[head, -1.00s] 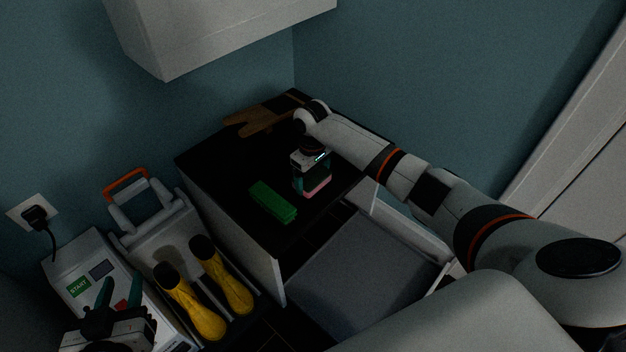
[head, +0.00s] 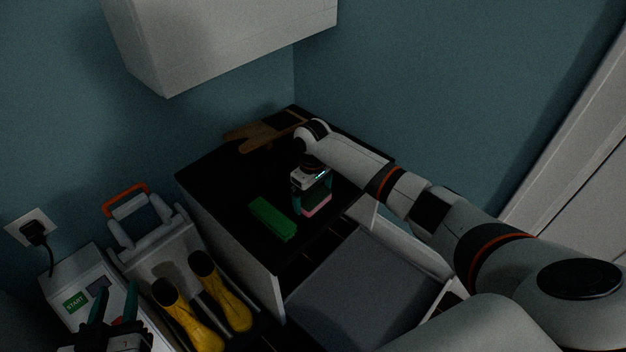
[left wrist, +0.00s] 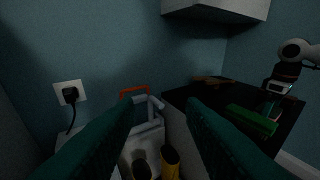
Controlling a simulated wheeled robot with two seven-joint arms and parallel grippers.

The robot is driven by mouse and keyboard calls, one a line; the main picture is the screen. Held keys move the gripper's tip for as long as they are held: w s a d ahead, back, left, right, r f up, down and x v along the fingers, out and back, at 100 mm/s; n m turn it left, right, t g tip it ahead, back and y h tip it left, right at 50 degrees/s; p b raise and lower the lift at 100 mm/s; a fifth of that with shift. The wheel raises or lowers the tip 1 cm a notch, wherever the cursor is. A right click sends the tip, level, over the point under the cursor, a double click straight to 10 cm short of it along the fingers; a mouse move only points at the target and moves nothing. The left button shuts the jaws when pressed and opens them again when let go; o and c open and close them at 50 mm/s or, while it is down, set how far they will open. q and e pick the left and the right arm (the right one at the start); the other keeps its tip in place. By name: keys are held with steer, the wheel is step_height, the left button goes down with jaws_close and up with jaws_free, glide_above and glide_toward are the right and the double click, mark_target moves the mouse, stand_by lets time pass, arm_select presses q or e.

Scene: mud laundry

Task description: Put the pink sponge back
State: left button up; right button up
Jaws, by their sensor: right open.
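The pink sponge (head: 318,209) is on the black countertop (head: 222,177), near its right front edge, mostly hidden by my right gripper. My right gripper (head: 312,200) points down over it, open, with its teal fingers at either side of the sponge. I cannot tell whether they touch it. My left gripper (head: 112,312) is at the lower left, away from the sponge, open and empty. Its two fingers fill the lower part of the left wrist view (left wrist: 165,130).
Brown gloves (head: 262,133) lie at the back. An open grey drawer (head: 350,285) juts out in front of the counter. Yellow boots (head: 222,290) and a white machine with a START label (head: 76,301) stand at left. A wall cabinet (head: 220,40) hangs above.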

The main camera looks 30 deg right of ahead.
mark_target(313, 195)
step_height(313, 195, up, 6)
steer(key=shift+r+p, duration=0.15)
steer(key=shift+p, duration=1)
step_height(313, 195, up, 5)
steer(key=p, duration=0.2)
steer(key=shift+n+t+y, duration=0.4)
steer(key=shift+n, duration=0.3)
steer(key=s+a+f, duration=0.3)
steer(key=a, duration=0.1)
steer(key=s+a+f, duration=0.3)
steer(key=s+f, duration=0.1)
steer(key=shift+s+a, duration=0.25)
steer(key=shift+a, duration=0.15)
steer(key=s+a+f+m+t+y, duration=0.1)
steer(key=s+a+t, duration=0.25)
steer(key=s, duration=1.25)
arm_select(q)
steer(key=s+a+f+g+y, duration=0.3)
steer(key=s+a+f+g, duration=0.2)
steer(key=s+f+g, duration=0.5)
steer(key=shift+s+n+g, duration=0.3)
steer(key=shift+s+g, duration=0.2)
steer(key=shift+s, duration=0.75)
arm_select(e)
steer(key=s+d+r+m+h, duration=0.1)
steer(key=s+d+r+m, duration=0.1)
steer(key=s, duration=0.5)
steer(key=shift+d+r, duration=0.55)
steer(key=shift+r, duration=0.1)
